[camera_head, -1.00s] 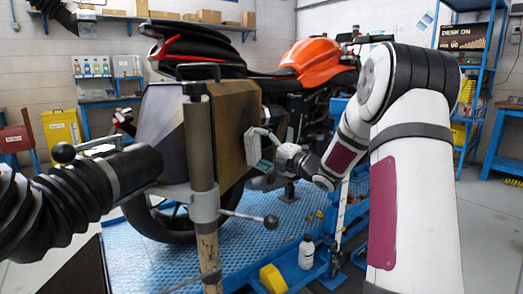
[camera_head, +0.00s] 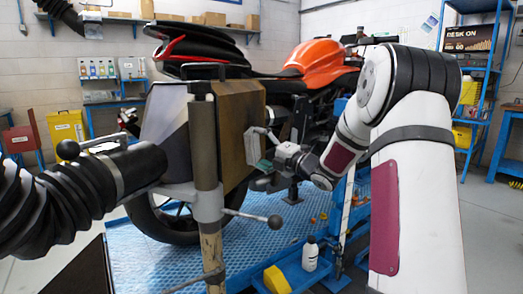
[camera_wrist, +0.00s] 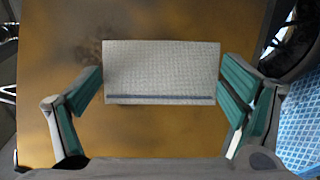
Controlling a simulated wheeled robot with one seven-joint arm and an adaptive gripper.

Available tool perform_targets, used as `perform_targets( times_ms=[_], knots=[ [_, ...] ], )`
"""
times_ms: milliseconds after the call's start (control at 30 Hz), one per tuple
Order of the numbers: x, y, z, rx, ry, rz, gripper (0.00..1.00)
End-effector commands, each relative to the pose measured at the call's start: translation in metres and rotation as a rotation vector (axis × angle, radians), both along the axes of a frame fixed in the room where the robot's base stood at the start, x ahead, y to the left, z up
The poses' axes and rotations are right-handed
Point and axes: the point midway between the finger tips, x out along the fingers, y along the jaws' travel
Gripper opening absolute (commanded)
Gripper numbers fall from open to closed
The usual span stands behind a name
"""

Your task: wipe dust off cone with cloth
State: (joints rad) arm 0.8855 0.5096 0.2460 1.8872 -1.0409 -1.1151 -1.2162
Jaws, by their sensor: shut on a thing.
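The cone (camera_head: 238,135) is a boxy hood with a dusty brown side face and a grey flared face, held on a post. In the wrist view its brown face (camera_wrist: 60,40) fills most of the background, with a dark smudge left of the cloth. The cloth (camera_wrist: 161,72) is a pale grey, woven-looking pad with a darker stripe near its lower edge. My gripper (camera_wrist: 161,88) is shut on it, green-padded fingers at both ends. In the head view my gripper (camera_head: 264,148) is at the cone's right side face; whether the cloth touches the face is unclear.
A post with a clamp and ball-ended handle (camera_head: 274,222) stands before the cone. A black ribbed hose (camera_head: 50,200) lies left. The orange motorcycle (camera_head: 318,62) stands behind on a blue lift (camera_head: 165,265). A white bottle (camera_head: 310,254) and yellow block (camera_head: 277,280) are below.

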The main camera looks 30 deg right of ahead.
Motion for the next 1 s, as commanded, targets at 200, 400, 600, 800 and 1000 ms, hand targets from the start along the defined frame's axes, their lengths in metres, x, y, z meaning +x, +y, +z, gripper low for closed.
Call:
perform_targets(
  times_ms=[200, 400, 600, 800, 1000],
  knots=[
    [-0.001, 0.000, 0.013, -0.002, -0.001, 0.000, 0.68],
    [-0.001, 0.000, 0.030, -0.002, -0.001, 0.000, 0.68],
    [-0.001, -0.001, 0.036, -0.001, -0.001, 0.000, 0.68],
    [-0.001, 0.000, 0.047, -0.003, -0.002, 0.000, 0.68],
    [0.000, 0.001, 0.063, -0.002, 0.000, 0.001, 0.68]
  ],
)
